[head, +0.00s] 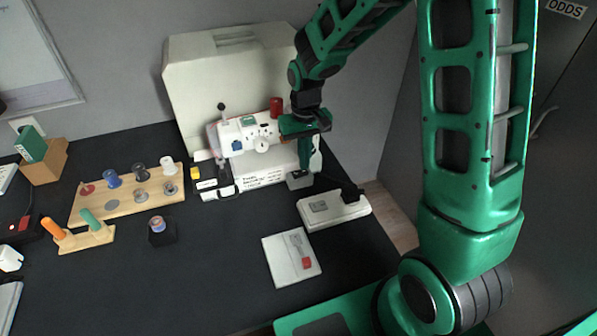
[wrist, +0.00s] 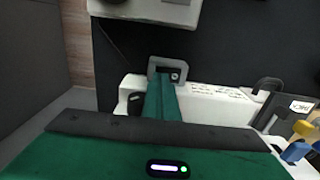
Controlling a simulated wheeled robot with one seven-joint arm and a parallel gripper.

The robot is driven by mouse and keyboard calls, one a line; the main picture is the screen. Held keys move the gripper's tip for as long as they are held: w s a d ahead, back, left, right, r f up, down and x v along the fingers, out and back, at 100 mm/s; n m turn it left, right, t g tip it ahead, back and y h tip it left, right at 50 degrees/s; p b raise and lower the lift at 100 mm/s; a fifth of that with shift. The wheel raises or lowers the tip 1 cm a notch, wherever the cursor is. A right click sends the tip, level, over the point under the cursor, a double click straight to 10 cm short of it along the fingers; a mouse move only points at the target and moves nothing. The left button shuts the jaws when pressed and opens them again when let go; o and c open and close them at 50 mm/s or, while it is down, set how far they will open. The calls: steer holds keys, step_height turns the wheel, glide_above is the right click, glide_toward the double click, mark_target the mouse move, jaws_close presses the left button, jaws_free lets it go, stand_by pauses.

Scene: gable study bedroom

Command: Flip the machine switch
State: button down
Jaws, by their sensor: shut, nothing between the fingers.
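The white sewing machine (head: 262,178) stands at the back of the dark table, and its white body also shows in the wrist view (wrist: 215,100). A small grey housing (head: 299,181) sits at the machine's right end. In the wrist view it is a grey frame (wrist: 158,62) around a dark switch with a small light mark (wrist: 175,75). My gripper (head: 304,168) points down just over this housing. Its green fingers (wrist: 164,80) are shut and empty, with the tips at the switch. The fingers hide part of the switch; contact and switch position cannot be told.
A white foot pedal (head: 322,213) lies in front right of the machine. A wooden spool board (head: 88,208) is at left. The cream machine cover (head: 200,75) stands behind.

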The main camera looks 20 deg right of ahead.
steer(key=shift+f, duration=0.65)
stand_by(0.3)
step_height(320, 180, up, 7)
stand_by(1.0)
steer(key=s+d+r+m, duration=0.2)
steer(key=s+d+r, duration=0.2)
steer(key=s+d, duration=0.3)
steer(key=s+d+r+m, duration=0.1)
steer(key=s+d+r, duration=0.2)
steer(key=s+d, duration=0.3)
steer(key=s+d+r+m, duration=0.1)
steer(key=s+d+m, duration=0.2)
steer(key=s, duration=1.3)
steer(key=shift+s+d, duration=0.15)
steer(key=shift+d, duration=0.5)
